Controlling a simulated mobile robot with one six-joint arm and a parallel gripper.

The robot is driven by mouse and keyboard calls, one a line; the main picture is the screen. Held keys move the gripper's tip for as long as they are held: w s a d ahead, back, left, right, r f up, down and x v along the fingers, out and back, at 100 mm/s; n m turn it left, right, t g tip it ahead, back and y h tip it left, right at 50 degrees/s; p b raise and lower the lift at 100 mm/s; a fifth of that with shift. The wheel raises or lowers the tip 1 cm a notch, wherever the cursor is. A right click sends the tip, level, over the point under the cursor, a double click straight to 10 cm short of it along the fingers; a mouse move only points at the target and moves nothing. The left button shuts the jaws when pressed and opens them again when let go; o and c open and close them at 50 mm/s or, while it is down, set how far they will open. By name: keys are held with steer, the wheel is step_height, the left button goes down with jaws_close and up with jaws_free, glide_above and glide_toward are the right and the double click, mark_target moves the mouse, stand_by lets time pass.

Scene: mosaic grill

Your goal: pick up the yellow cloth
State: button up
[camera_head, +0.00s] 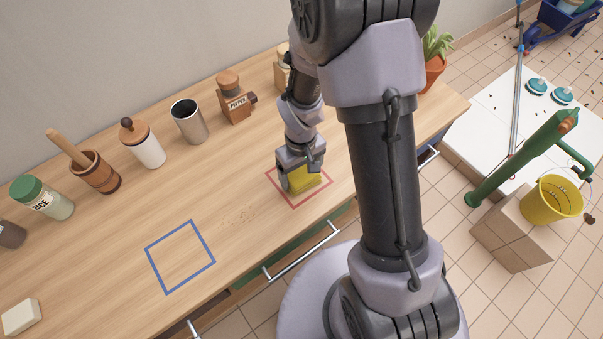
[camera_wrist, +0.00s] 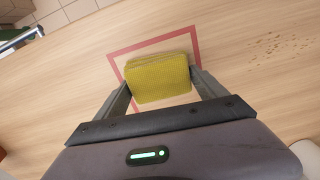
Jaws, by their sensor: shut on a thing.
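The yellow cloth (camera_head: 307,180) is a small folded block at the red square outline (camera_head: 290,204) on the wooden counter. In the wrist view the cloth (camera_wrist: 158,79) sits between the two fingers of my gripper (camera_wrist: 160,84), with the red outline (camera_wrist: 113,55) around and beyond it. My gripper (camera_head: 300,180) is shut on the cloth from above. Whether the cloth touches the counter or is slightly above it I cannot tell.
A blue square outline (camera_head: 180,257) lies empty to the left, with brown crumbs (camera_head: 241,215) between the squares. A metal cup (camera_head: 188,121), pepper mill (camera_head: 234,98), lidded jar (camera_head: 143,143) and mortar (camera_head: 95,172) line the back. A white block (camera_head: 20,317) lies front left.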

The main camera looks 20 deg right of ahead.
mark_target(301, 173)
step_height(301, 173, up, 4)
steer(key=shift+p, duration=1.1)
steer(key=s+a+p, duration=0.1)
steer(key=a, duration=0.4)
steer(key=s+a, duration=0.2)
steer(key=a, duration=0.3)
steer(key=s+a+p, duration=0.1)
steer(key=s+a, duration=0.1)
steer(key=a, duration=0.3)
steer(key=shift+s+a+r+p, duration=0.1)
steer(key=shift+r+p, duration=0.2)
steer(key=shift+r, duration=0.05)
